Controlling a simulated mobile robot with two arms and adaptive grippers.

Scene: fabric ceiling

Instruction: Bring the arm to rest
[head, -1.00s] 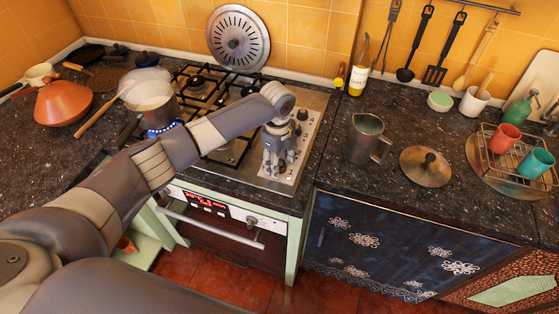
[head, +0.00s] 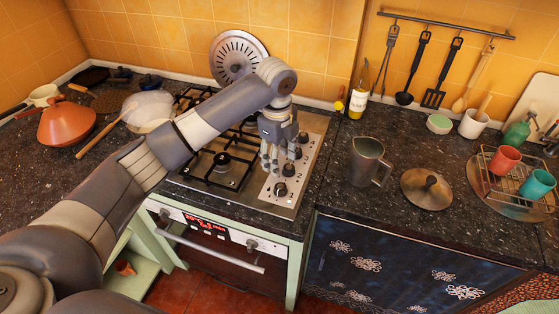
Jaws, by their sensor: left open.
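My left arm comes in from the lower left and reaches over the stove. My left gripper (head: 270,160) points down above the stove's control panel, close to its row of black knobs (head: 281,188). It is open, and I see nothing between its fingers. The stove (head: 222,182) has black grates and a steel top. My right gripper is not in view.
A pot (head: 147,110) with a long wooden handle is partly hidden behind my arm. An orange tagine (head: 67,125) is at left. A metal pitcher (head: 368,162) and a round lid (head: 427,189) stand right of the stove. A dish rack (head: 518,178) holds cups.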

